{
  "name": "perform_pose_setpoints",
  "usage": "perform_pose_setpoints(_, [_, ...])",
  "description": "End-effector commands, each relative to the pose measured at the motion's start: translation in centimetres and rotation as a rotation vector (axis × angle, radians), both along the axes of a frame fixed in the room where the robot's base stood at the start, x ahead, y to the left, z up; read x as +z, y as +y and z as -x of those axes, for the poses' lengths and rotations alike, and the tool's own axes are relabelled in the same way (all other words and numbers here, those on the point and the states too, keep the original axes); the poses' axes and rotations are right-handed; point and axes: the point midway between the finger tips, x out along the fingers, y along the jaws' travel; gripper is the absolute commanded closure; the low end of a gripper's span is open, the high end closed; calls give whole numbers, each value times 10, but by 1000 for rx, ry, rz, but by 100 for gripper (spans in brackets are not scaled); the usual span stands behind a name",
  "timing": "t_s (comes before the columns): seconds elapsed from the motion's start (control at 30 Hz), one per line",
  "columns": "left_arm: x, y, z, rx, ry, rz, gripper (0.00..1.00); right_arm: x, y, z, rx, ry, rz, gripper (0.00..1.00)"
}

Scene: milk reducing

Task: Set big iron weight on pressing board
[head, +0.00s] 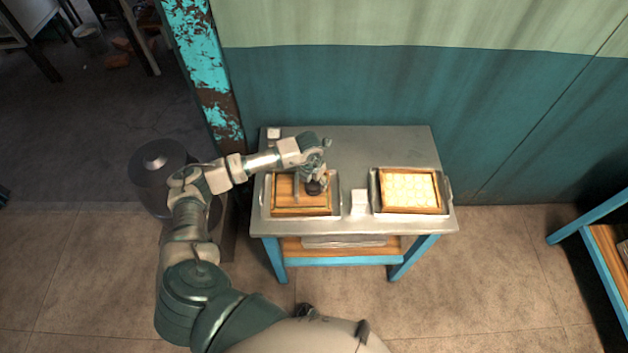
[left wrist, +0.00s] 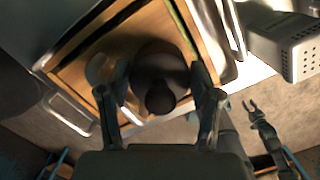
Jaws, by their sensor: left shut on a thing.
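A dark round iron weight (head: 314,188) with a knob on top is over the right part of the wooden pressing board (head: 285,188), which lies in the left metal tray. My left gripper (head: 316,180) is shut on this weight. In the left wrist view the weight (left wrist: 160,75) sits between the two fingers, above the board (left wrist: 118,38). I cannot tell whether its underside touches the board. A pale round thing (left wrist: 98,68) shows beside the left finger. My right gripper (left wrist: 251,105) shows small in the left wrist view, with its fingers apart and empty.
The left tray (head: 265,197) stands on a metal-topped table (head: 350,143) against a teal wall. A white perforated block (head: 359,200) stands between it and a right tray (head: 375,190) holding a wooden frame of pale rounds (head: 410,188). The table's back strip is mostly clear.

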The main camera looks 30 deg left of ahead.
Motion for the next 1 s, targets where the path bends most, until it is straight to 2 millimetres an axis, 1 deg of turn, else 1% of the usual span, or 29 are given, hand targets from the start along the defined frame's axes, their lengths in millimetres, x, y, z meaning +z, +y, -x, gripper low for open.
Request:
perform_pose_setpoints(0.27, [2,0,-1,0,-4,1,100,0,0,0,0,0,0,60])
perform_pose_setpoints(0.87, [-1,0,-1,0,-4,1,100,-3,2,0,-2,1,-3,60])
perform_pose_setpoints(0.9, [-1,0,-1,0,-5,1,26,-2,2,0,-2,1,-3,60])
perform_pose_setpoints(0.97, [-1,0,-1,0,-4,1,11,-2,3,0,-2,1,-3,60])
perform_pose_setpoints(1.0, [-1,0,-1,0,-4,1,7,-2,3,0,-2,1,-3,60])
